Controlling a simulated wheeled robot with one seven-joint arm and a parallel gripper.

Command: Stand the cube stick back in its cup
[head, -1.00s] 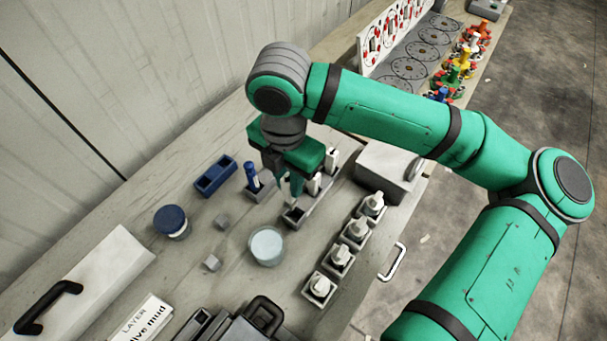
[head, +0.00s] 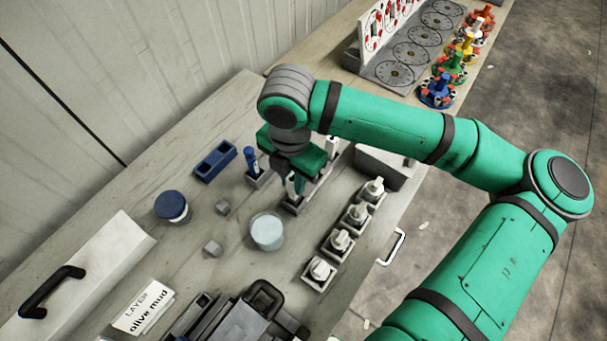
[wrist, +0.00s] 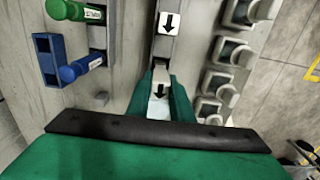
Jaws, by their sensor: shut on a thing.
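My gripper (wrist: 160,98) is shut on a white stick with a black arrow on its end, the cube stick (wrist: 158,108). In the head view my gripper (head: 294,184) points down over the near end of a row of grey square cups. The nearest cup (head: 292,208) shows just below the fingers. The stick's lower end is hidden, so I cannot tell whether it is inside the cup or above it. A similar white stick (wrist: 168,22) with an arrow stands farther along the row.
A blue stick (head: 250,158) stands in a holder left of my gripper, near a blue two-hole block (head: 215,160). Several white-topped pieces stand in grey holders (head: 340,242) to the right.

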